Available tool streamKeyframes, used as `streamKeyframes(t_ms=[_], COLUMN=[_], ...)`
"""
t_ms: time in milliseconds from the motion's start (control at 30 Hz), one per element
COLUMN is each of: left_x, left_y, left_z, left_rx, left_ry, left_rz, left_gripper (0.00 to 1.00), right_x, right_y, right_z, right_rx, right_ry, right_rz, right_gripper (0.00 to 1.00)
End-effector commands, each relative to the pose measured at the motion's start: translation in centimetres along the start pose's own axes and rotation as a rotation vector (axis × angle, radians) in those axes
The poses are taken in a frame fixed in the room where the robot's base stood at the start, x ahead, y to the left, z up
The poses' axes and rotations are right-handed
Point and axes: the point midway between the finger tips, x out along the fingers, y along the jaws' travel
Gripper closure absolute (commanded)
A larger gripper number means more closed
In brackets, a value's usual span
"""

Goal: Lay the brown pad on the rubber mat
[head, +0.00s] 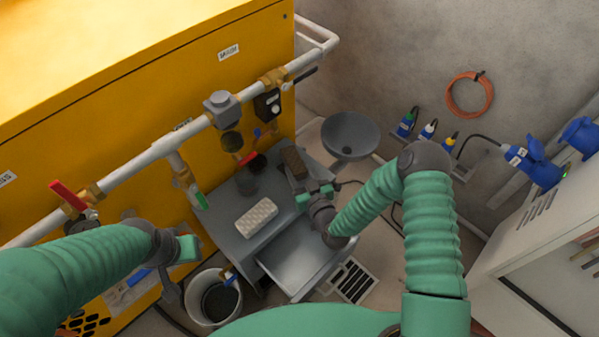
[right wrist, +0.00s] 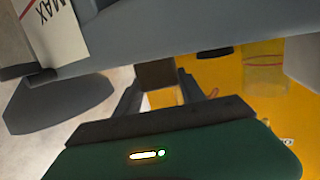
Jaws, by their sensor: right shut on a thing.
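The brown pad (head: 293,161) is at the far right of a low grey cabinet's top in the head view. My right gripper (head: 297,177) is shut on it. In the right wrist view the brown pad (right wrist: 157,74) sits between the two fingers of the right gripper (right wrist: 160,88). A dark grey flat surface (head: 229,214) covers the cabinet top; I cannot tell whether it is the rubber mat. My left gripper (head: 172,280) hangs at the lower left, above the floor near a bucket; its jaw opening is not clear.
A pale textured block (head: 257,217) and a dark cup (head: 248,178) stand on the cabinet top. An open drawer (head: 305,255) juts out in front. A white bucket (head: 212,298) is at its left. White pipes (head: 150,155) with valves run above; a grey funnel (head: 350,134) is behind.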

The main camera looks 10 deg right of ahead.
Motion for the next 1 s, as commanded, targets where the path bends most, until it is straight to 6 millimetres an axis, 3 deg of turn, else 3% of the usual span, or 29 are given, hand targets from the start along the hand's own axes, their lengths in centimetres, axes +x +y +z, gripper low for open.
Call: streamKeyframes(t_ms=[67,100,233,533,633,1000], left_x=[0.1,0.0,0.0,-0.1,-0.4,-2.3], left_y=[0.0,0.0,0.0,0.0,0.0,0.0], left_z=[0.0,0.0,0.0,0.0,-0.1,-0.6], left_rx=[0.0,0.0,0.0,0.0,0.0,0.0], left_ry=[0.0,0.0,0.0,0.0,0.0,0.0], left_rz=[0.0,0.0,0.0,0.0,0.0,0.0], left_gripper=[0.64,0.64,0.64,0.64,0.64,0.64], right_x=[0.0,0.0,0.0,0.0,-0.8,-9.7], right_y=[0.0,0.0,0.0,0.0,0.0,-0.1], right_z=[0.1,0.1,0.1,-0.1,-0.1,-0.2], right_rx=[0.0,0.0,0.0,0.001,0.001,0.002], right_ry=[0.0,0.0,0.0,0.0,-0.002,-0.004], right_rz=[0.0,0.0,0.0,0.0,-0.001,-0.001], right_gripper=[1.0,0.49,0.32,0.31,0.31,0.31])
